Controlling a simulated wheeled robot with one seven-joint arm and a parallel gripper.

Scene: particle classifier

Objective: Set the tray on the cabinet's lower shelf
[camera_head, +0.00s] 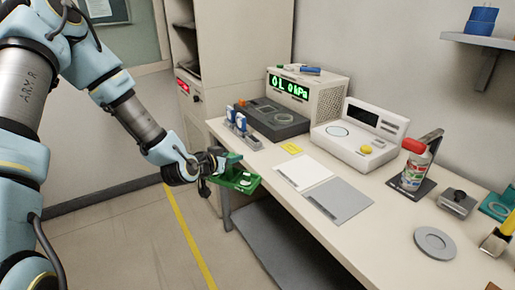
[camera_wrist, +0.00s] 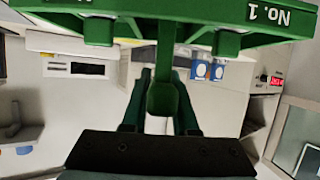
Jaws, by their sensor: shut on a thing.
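My gripper (camera_head: 217,163) is shut on a green tray (camera_head: 242,182) and holds it in the air just off the left end of the bench. In the wrist view the tray (camera_wrist: 265,15) fills the top, with "No. 1" on its side; the jaws (camera_wrist: 160,105) are around its green stem. Small pale items seem to sit on the tray. The tall beige cabinet (camera_head: 238,50) stands behind the bench's left end, with open shelves on its left side and a red display. My arm and the picture edge hide part of its shelves, so their full layout is unclear.
The bench (camera_head: 300,215) carries a dark instrument (camera_head: 268,118), a pressure display box, a white balance (camera_head: 360,132), two flat plates and a red-capped bottle (camera_head: 414,165). The floor left of the bench is clear.

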